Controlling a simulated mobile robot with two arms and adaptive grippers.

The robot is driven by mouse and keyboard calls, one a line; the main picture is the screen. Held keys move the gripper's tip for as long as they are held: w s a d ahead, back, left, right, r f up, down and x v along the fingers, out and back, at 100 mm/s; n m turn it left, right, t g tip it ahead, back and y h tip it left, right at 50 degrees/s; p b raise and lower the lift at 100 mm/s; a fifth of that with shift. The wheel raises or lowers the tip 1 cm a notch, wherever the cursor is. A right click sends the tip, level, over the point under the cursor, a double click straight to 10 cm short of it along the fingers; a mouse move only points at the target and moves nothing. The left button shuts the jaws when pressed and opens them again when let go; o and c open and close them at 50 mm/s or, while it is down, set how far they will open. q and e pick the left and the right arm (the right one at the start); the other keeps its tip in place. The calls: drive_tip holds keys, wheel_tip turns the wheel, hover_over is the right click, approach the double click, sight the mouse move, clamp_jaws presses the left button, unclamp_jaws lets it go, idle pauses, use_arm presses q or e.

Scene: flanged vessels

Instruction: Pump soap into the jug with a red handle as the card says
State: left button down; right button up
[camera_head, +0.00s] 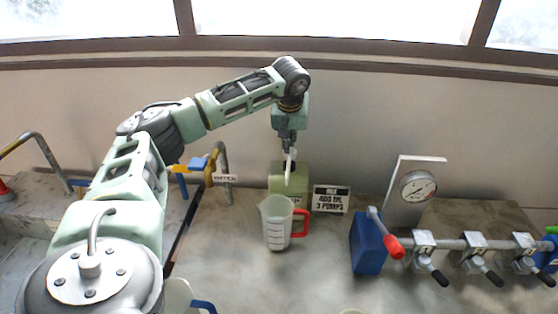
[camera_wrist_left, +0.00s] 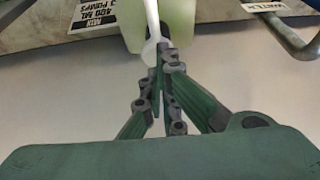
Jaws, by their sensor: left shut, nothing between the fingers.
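The jug with a red handle (camera_head: 277,224) stands upright on the counter, its handle to the right. Just behind it is a pale green soap bottle (camera_head: 284,185) with a white pump (camera_head: 290,166). The bottle (camera_wrist_left: 122,22) and white pump (camera_wrist_left: 152,22) also show in the left wrist view. The card (camera_head: 331,200) right of the bottle reads "400 ML, 3 PUMPS"; its top line is unclear. My left gripper (camera_head: 290,148) points down, shut and empty, right at the pump's top; I cannot tell whether it touches. The spout is partly hidden. My right gripper is out of view.
A water tap (camera_head: 224,160) with a label is left of the bottle. A blue block (camera_head: 368,245), a red-tipped lever (camera_head: 394,247), a pipe with several valves (camera_head: 470,244) and a gauge (camera_head: 418,187) stand right. A blue-handled jug (camera_head: 178,297) is at the front left.

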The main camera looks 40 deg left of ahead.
use_arm(q)
drive_tip(key=shift+f, duration=0.2)
drive_tip(key=shift+s+f+b, duration=0.1)
drive_tip(key=shift+f+b, duration=0.75)
drive_tip(key=shift+f, duration=0.7)
drive_tip(key=shift+r, duration=0.1)
drive_tip(key=shift+r+p, duration=1.6)
drive_tip(key=shift+r, duration=0.05)
drive_tip(key=shift+f, duration=0.25)
